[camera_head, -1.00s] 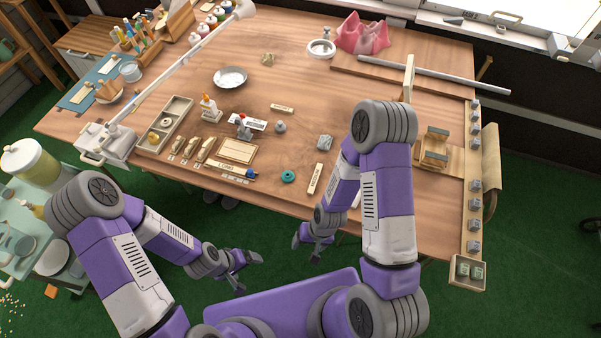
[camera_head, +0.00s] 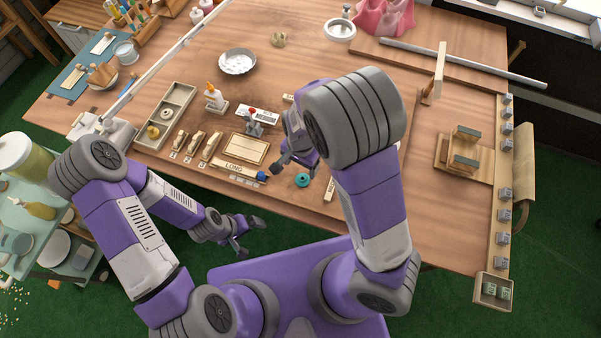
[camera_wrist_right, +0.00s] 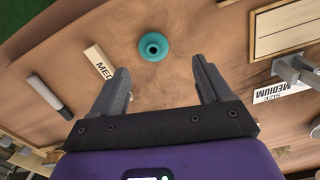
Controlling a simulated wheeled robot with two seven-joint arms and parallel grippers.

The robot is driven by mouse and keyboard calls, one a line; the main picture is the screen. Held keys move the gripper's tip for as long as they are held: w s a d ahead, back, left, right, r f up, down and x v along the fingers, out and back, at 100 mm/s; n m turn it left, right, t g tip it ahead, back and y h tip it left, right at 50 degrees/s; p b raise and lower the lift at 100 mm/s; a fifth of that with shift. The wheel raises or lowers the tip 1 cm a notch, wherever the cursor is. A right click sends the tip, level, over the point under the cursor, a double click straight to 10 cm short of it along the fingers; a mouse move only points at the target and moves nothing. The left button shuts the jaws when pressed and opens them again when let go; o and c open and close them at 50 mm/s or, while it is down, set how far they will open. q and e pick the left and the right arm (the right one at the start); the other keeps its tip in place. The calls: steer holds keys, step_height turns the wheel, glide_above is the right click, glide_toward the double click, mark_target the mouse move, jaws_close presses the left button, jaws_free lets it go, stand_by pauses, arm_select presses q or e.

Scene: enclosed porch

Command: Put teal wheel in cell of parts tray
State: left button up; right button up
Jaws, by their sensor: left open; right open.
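The teal wheel (camera_head: 303,180) lies flat on the wooden table near its front edge. In the right wrist view the teal wheel (camera_wrist_right: 153,46) lies beyond the fingertips, roughly centred between them. My right gripper (camera_head: 294,168) is open and empty above the table, just left of the wheel; its two fingers also show in the right wrist view (camera_wrist_right: 160,78). The parts tray (camera_head: 188,92) is a long beige tray with cells at the left of the table; it holds a brass-coloured piece and a pale ring. My left gripper (camera_head: 243,238) is open and empty in front of the table edge.
A lamp arm (camera_head: 170,60) slants over the table's left side.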

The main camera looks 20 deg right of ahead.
mark_target(302, 177)
steer(key=shift+s+f, duration=0.3)
steer(key=shift+f, duration=0.6)
steer(key=f, duration=0.1)
steer(key=f+b, duration=0.2)
steer(key=shift+s+d+f, duration=0.15)
steer(key=shift+s+f, duration=0.1)
steer(key=shift+f, duration=0.1)
steer(key=shift+f+b, duration=0.3)
steer(key=shift+f, duration=0.1)
steer(key=shift+c, duration=0.4)
steer(key=shift+r, duration=0.1)
steer(key=c, duration=1.1)
